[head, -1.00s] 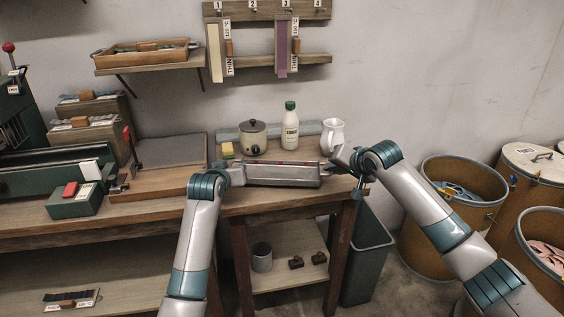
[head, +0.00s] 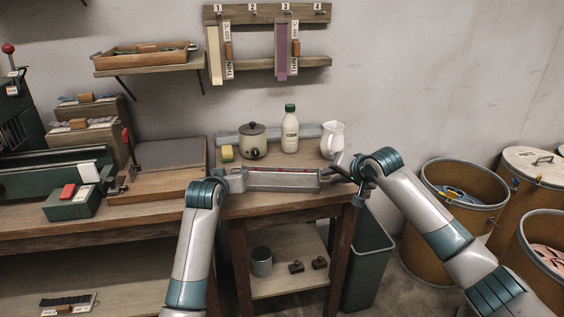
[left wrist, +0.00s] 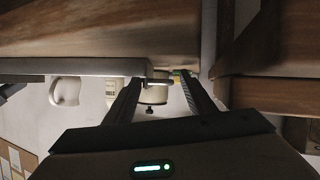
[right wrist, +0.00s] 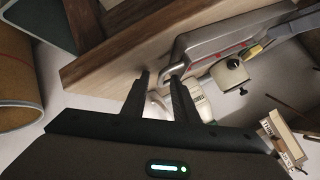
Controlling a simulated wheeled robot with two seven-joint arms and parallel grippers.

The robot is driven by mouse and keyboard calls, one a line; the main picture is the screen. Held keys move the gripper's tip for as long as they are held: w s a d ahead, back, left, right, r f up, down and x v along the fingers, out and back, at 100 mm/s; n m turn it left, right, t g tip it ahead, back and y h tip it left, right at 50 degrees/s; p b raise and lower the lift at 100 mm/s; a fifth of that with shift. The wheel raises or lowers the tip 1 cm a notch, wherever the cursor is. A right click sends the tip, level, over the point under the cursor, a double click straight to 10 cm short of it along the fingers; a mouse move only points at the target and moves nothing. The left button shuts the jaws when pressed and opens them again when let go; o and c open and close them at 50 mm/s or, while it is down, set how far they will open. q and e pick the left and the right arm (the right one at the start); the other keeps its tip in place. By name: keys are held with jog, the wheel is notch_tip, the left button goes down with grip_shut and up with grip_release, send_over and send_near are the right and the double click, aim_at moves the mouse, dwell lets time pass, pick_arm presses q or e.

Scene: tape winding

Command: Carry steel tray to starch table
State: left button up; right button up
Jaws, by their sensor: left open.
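The long grey steel tray (head: 285,181) is at the front of the right-hand wooden table (head: 285,207), between my grippers; I cannot tell whether it touches the top. My left gripper (head: 238,179) is at its left end. In the left wrist view, the open fingers (left wrist: 160,79) stand either side of the tray's end handle, with gaps. The tray edge (left wrist: 75,66) shows there too. My right gripper (head: 343,172) is at the right end. In the right wrist view, its fingers (right wrist: 158,79) are apart near the tray's rounded end (right wrist: 182,48); contact is unclear.
A lidded pot (head: 252,140), white bottle (head: 290,133), white jug (head: 332,141) and yellow sponge (head: 227,153) stand behind the tray. A green bin (head: 370,250) and drums (head: 455,210) are at right. The left bench holds a board (head: 170,153) and green box (head: 72,203).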

pick_arm(q)
jog(key=shift+v, duration=3.65)
pick_arm(e)
jog(key=shift+a, duration=0.15)
pick_arm(q)
jog(key=shift+w+a, duration=0.1)
jog(key=shift+a, duration=0.05)
pick_arm(e)
jog(key=shift+s+r, duration=0.1)
jog(key=shift+s, duration=0.05)
jog(key=v, duration=1.1)
jog(key=shift+s+d, duration=0.2)
jog(key=shift+s, duration=0.05)
jog(key=shift+s, duration=0.1)
